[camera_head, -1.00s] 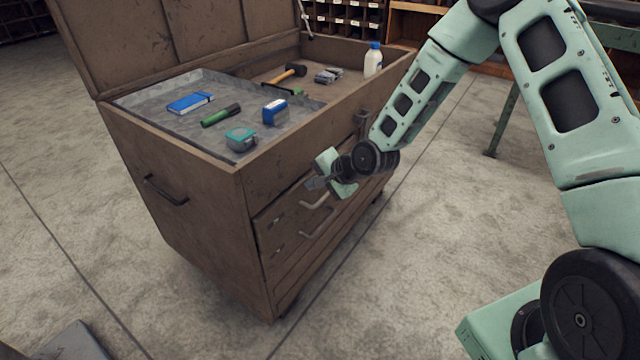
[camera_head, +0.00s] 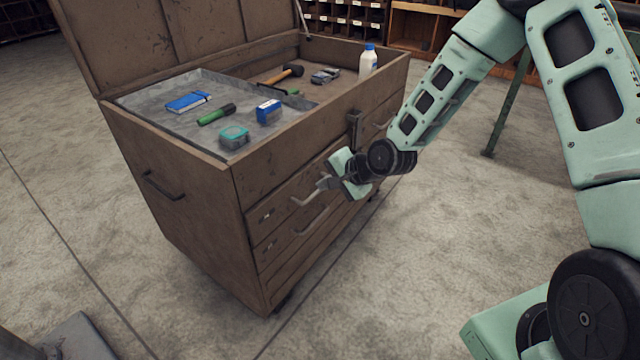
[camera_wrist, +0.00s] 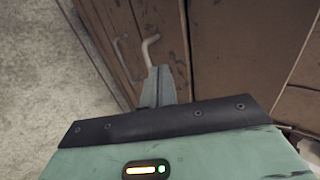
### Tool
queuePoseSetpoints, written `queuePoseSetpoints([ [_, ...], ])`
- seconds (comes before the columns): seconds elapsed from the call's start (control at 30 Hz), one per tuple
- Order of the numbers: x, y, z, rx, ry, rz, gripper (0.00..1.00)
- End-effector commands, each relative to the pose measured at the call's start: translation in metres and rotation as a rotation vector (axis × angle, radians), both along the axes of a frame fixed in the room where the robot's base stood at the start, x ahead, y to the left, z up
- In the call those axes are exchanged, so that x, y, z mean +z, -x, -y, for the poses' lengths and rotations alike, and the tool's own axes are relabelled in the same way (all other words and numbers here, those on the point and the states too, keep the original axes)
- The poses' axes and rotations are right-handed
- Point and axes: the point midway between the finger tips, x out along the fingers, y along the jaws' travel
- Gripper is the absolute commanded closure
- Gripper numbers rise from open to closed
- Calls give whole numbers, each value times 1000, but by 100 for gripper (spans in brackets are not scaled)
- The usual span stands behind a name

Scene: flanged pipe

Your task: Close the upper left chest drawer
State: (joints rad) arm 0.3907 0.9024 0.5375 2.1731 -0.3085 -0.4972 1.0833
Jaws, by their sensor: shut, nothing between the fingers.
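The brown chest (camera_head: 190,195) stands with its lid up. Its upper left drawer (camera_head: 275,205) looks flush, or nearly flush, with the front in the head view. That drawer's pale bar handle (camera_head: 303,200) is beside my gripper (camera_head: 325,184), which is shut and empty in front of the drawer. In the wrist view, the closed fingertips (camera_wrist: 158,72) are just below the bent end of the handle (camera_wrist: 150,46). I cannot tell whether they touch it. The gripper partly hides the drawer's right end.
A lower drawer handle (camera_head: 313,222) sticks out below. The open top holds a tray (camera_head: 150,112) with small tools, and a white bottle (camera_head: 368,62). The floor in front is clear.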

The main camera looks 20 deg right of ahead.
Motion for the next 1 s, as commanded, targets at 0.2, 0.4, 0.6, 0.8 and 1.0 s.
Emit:
queuePoseSetpoints([
  [0.2,26,20,16,-3,0,2,100],
  [0.4,41,34,26,-2,0,1,100],
  [0.6,35,53,-1,22,-46,26,100],
  [0.8,22,97,-64,30,-129,112,100],
  [1.0,19,129,-88,7,-138,168,100],
])
